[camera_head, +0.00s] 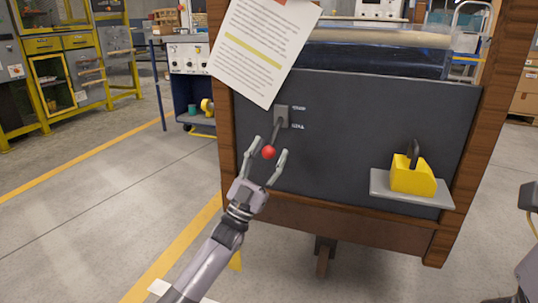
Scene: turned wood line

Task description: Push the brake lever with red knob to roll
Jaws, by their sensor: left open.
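The brake lever (276,132) comes out of a small grey plate (282,116) on the dark front panel of a wood-framed cart. It slants down to the left and ends in a red knob (268,152). Two small labels sit right of the plate, one above the other; they are too small to read surely. My left gripper (266,154) is open, with one finger on each side of the red knob. I cannot tell whether a finger touches it. Part of my right arm (528,270) shows at the right edge; its gripper is out of view.
A paper sheet (262,48) with a yellow stripe hangs over the panel's upper left. A yellow block with a dark handle (412,178) stands on a grey shelf (400,198) at the panel's right. The cart's wooden posts (226,150) frame the panel. Floor in front is clear.

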